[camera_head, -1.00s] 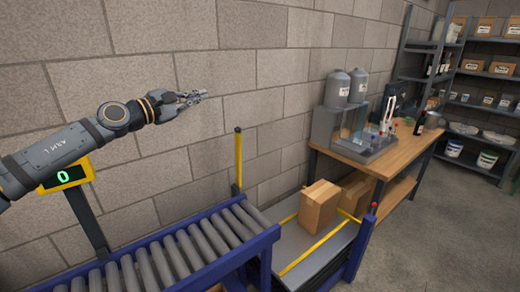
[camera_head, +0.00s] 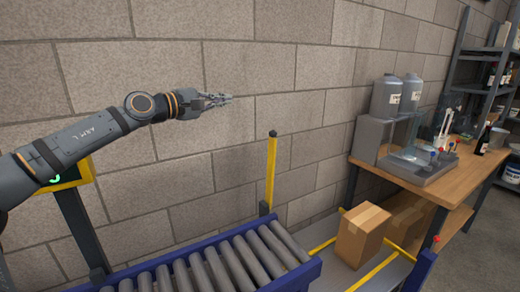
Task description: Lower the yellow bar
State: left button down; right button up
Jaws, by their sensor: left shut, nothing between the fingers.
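The yellow bar (camera_head: 271,174) stands upright at the back edge of the roller conveyor, with a dark knob on its top end and a dark mount at its foot. My left gripper (camera_head: 226,99) is shut and empty. It reaches in from the left in front of the block wall and appears above and to the left of the bar's top, apart from it. My right gripper is not in view.
The roller conveyor (camera_head: 318,264) with a blue frame runs along the bottom. A cardboard box (camera_head: 362,237) stands beyond its end, among yellow strips. A wooden bench (camera_head: 452,186) with bottling gear is at right. A display post (camera_head: 78,225) stands at left.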

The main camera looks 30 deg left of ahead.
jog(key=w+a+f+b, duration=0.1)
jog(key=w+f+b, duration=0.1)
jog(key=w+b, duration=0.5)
jog(key=b, duration=0.3)
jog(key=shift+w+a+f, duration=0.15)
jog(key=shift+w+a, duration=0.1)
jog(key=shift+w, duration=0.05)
